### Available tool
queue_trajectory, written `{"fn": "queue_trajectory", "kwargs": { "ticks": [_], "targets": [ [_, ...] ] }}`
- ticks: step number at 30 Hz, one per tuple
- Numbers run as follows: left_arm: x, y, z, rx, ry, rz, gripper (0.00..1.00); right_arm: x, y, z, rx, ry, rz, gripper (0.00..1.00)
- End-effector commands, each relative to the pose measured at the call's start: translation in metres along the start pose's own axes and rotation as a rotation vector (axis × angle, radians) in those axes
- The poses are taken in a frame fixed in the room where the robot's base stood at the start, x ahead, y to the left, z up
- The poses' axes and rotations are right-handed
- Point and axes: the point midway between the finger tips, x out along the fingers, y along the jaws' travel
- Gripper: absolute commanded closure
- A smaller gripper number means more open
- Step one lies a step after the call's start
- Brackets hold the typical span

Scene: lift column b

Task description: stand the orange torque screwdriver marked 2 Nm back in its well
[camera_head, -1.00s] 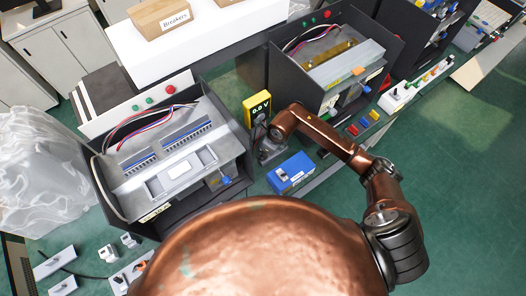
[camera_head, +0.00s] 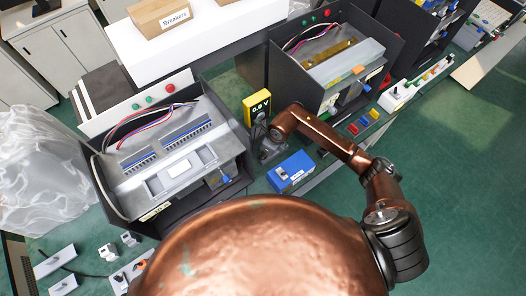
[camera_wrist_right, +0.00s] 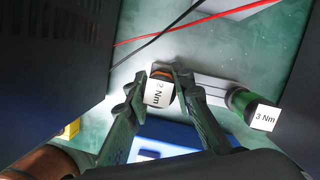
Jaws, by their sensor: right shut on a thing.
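In the right wrist view the orange torque screwdriver (camera_wrist_right: 161,74) shows its end with a white label reading 2 Nm. My right gripper (camera_wrist_right: 166,78) is shut on it, one finger on each side. The lower part of the screwdriver is hidden, and I cannot tell whether it is in a well. A green screwdriver (camera_wrist_right: 240,101) with a white 3 Nm label is to the right, by a light grey bar (camera_wrist_right: 212,90). In the head view my right gripper (camera_head: 268,150) is small, between the two dark consoles. My left gripper is not in view.
A blue box (camera_head: 292,172) lies close to my right gripper. A yellow meter (camera_head: 257,107) reading 0.0 V stands behind it. A dark console (camera_head: 242,172) is to the left, another (camera_head: 282,75) behind right. Red and black wires (camera_wrist_right: 180,27) cross the wrist view above the gripper. Green floor is open at right.

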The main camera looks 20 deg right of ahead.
Motion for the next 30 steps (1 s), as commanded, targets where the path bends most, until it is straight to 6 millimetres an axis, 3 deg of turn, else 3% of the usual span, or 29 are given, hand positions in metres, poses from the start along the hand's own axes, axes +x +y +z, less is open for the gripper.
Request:
{"fn": "queue_trajectory", "kwargs": {
  "ticks": [6, 7, 15, 25, 30],
  "targets": [
    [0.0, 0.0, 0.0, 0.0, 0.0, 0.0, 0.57, 0.001, 0.0, 0.0, 0.0, 0.0, 0.0, 1.0],
    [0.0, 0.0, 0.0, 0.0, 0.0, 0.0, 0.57, 0.001, 0.0, 0.0, 0.0, 0.0, 0.0, 0.76],
    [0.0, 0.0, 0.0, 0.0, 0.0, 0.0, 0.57, 0.001, 0.0, 0.0, 0.0, 0.0, 0.0, 0.58],
    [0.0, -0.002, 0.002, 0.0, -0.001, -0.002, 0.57, -0.003, 0.0, 0.0, 0.0, 0.0, 0.0, 0.58],
    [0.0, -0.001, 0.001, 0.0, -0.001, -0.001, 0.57, -0.025, -0.002, 0.001, -0.002, -0.002, -0.004, 0.58]
  ]
}}
